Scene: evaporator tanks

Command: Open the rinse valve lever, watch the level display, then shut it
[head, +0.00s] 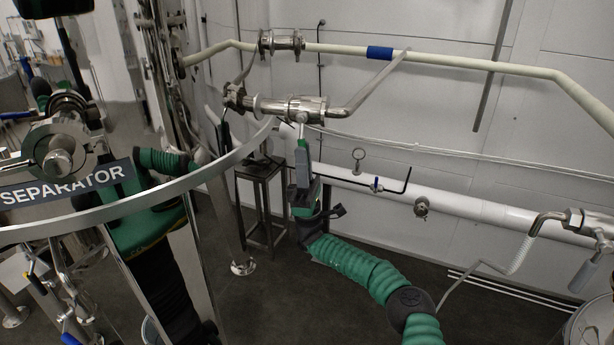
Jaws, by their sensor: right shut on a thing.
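The rinse valve (293,108) is a steel fitting on a horizontal pipe in the upper middle of the head view. Its grey-handled lever (303,165) hangs almost straight down from it. My right gripper (304,193), at the end of the green-sleeved arm from the lower right, is shut on the lower part of this handle. Its fingers hide the handle's end. My left gripper does not show. I cannot make out a level display in this view.
A shiny curved tank rim (190,183) with a "SEPARATOR" sign (66,188) fills the left. A cream pipe (450,60) with a blue band runs above the valve. A steel stand (262,190) is behind my right gripper. A white pipe (480,205) runs along the wall.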

